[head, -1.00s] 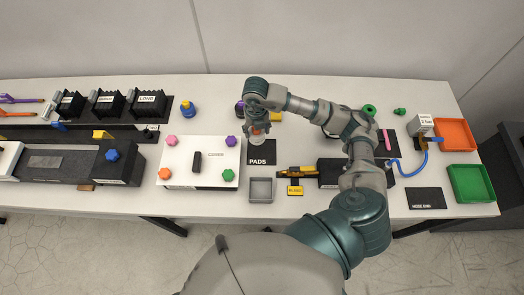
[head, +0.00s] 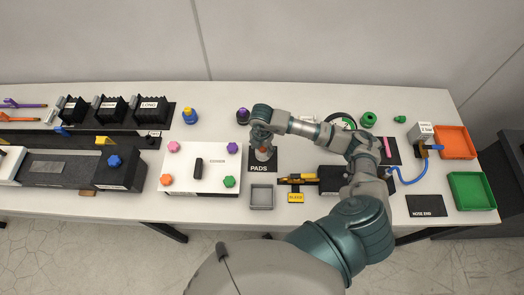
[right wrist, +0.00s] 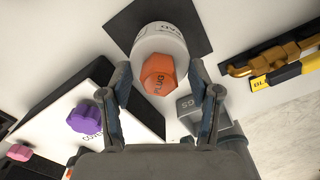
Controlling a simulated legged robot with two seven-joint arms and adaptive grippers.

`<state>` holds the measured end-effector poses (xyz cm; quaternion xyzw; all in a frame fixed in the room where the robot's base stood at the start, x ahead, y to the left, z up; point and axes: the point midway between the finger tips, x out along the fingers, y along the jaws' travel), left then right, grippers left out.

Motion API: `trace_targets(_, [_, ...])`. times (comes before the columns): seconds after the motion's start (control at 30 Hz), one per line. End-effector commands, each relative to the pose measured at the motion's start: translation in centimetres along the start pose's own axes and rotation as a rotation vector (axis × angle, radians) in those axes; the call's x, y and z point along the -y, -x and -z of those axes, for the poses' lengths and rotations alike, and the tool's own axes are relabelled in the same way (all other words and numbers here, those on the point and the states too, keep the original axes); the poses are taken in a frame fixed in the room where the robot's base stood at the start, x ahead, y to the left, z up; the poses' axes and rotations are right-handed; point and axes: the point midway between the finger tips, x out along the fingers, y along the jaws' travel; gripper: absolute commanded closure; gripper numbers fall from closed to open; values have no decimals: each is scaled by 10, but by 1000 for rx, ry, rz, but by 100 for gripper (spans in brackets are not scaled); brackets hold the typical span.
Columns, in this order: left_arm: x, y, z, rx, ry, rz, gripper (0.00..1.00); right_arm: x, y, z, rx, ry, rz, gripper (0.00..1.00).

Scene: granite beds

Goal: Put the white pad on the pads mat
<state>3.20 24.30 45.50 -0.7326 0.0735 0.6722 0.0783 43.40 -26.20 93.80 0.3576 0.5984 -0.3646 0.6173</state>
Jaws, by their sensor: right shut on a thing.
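The white pad (right wrist: 160,45) is a white round body with an orange hexagonal knob on top. In the right wrist view my right gripper (right wrist: 160,78) has its two fingers on either side of it, shut on it. In the head view the right gripper (head: 264,148) is over the black pads mat (head: 271,167), with the white pad (head: 263,156) under it. The mat (right wrist: 197,20) shows behind the pad in the right wrist view. I cannot tell whether the pad touches the mat. My left gripper is not in view.
A white cover plate with coloured knobs (head: 215,160) stands close left of the mat. A small grey tray (head: 261,197) lies in front of it. A black and gold tool (head: 297,181) is to the right.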

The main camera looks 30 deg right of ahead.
Motion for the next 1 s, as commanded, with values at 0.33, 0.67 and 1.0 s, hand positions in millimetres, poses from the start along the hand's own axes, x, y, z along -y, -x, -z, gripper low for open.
trace_targets(0.33, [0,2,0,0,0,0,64,0,-26,1,0,1,-2,100])
trace_targets(0.67, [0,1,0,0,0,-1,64,0,-28,1,0,1,0,13])
trace_targets(1.0, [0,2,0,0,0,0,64,0,-22,1,0,1,-1,13])
